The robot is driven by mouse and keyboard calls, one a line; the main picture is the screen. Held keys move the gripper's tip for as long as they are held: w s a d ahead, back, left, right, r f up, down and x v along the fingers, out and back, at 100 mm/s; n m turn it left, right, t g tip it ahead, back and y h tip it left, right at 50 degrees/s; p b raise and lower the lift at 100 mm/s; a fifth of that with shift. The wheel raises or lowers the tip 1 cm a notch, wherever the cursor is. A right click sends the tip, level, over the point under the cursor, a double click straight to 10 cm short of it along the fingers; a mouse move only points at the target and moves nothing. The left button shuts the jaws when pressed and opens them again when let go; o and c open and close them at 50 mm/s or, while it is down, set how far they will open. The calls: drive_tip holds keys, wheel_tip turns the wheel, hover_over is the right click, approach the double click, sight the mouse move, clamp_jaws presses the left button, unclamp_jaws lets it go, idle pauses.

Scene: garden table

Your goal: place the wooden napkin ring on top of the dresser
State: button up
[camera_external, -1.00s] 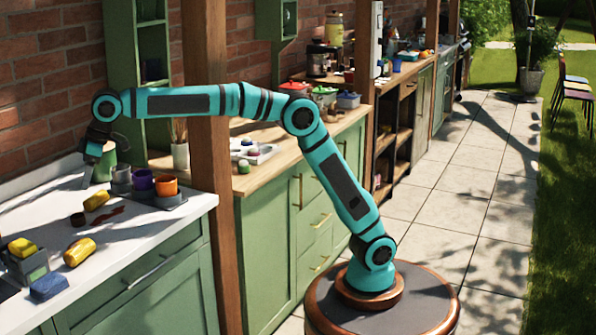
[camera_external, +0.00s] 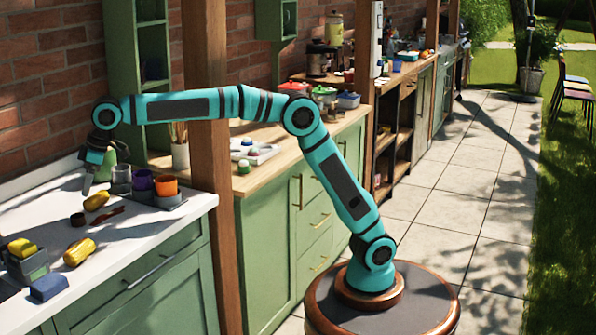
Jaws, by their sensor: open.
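A small dark brown round piece (camera_external: 77,219), which may be the wooden napkin ring, lies on the white counter top at the left; it is too small to be sure. My gripper (camera_external: 90,186) is open and points down over the back of that counter, behind a yellow item (camera_external: 96,201) and apart from the brown piece. Nothing shows between its fingers, though they are small here. I cannot tell which cabinet is the dresser. A green cabinet with a wooden top (camera_external: 262,172) stands beyond the wooden post, and a green cabinet with a white top (camera_external: 140,236) stands in front.
A wooden post (camera_external: 212,200) rises between the two cabinets. The white counter's front right is clear.

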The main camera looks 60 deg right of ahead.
drive_tip(key=x, duration=0.5)
drive_tip(key=shift+f, duration=0.15)
drive_tip(key=shift+x, duration=2.65)
drive_tip(key=shift+w+a, duration=0.15)
drive_tip(key=shift+w, duration=0.05)
drive_tip(key=c, duration=1.1)
drive_tip(key=shift+r, duration=5.15)
drive_tip(key=shift+c, duration=0.2)
